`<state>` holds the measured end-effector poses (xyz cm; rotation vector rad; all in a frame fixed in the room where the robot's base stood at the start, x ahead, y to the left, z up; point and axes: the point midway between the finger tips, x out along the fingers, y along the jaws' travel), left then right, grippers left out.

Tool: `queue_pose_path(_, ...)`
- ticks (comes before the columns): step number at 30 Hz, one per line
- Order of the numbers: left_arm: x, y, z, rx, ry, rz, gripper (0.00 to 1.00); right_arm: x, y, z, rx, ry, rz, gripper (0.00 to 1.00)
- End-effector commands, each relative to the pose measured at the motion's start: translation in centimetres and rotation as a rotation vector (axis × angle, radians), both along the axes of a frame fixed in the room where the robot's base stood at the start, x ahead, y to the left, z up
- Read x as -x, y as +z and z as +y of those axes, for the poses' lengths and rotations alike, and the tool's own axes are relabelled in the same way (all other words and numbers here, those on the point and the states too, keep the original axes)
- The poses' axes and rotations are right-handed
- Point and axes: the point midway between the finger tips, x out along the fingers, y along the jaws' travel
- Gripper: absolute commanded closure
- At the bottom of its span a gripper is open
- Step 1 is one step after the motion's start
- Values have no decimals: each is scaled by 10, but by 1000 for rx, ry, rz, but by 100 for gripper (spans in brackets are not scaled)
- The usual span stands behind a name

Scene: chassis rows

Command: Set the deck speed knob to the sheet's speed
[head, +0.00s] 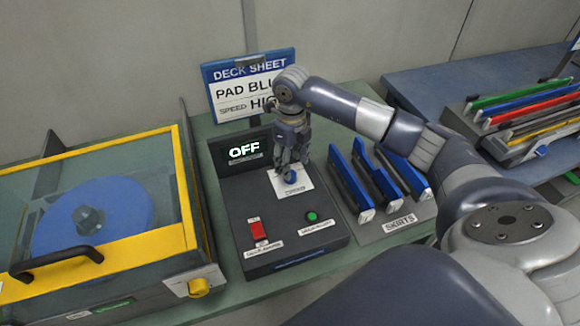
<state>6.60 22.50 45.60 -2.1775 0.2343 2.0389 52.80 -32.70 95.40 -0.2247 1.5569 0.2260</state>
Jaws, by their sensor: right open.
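The deck sheet (230,98) stands at the back of the bench; its lines read "PAD BL…" and "SPEED HI…", with the ends hidden behind my right arm. The dark control box (240,215) stands in front of it, and its display (244,151) reads "OFF". My left gripper is not in view.
A red switch (257,229) and a green button (312,216) are on the box's front part. A yellow-framed deck (125,254) with a blue disc stands left. Blue skirts (347,180) stand in a rack close on the right, and coloured panels (520,105) farther right.

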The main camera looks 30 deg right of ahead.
Motion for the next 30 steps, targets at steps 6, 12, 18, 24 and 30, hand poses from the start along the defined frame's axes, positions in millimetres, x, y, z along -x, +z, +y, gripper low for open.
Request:
queue_pose_path(6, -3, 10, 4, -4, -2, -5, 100, 0, -31, 1, -2, 0, 2, 49)
queue_pose_path(12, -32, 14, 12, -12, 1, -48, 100, 0, -42, 1, 0, 1, -1, 49)
queue_pose_path(18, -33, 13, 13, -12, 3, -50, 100, 0, -42, 1, 0, 1, -1, 49)
queue_pose_path(24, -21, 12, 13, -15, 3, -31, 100, 0, -42, 1, 0, 1, -1, 88)
queue_pose_path(30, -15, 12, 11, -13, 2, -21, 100, 0, -42, 1, 0, 0, -1, 93)
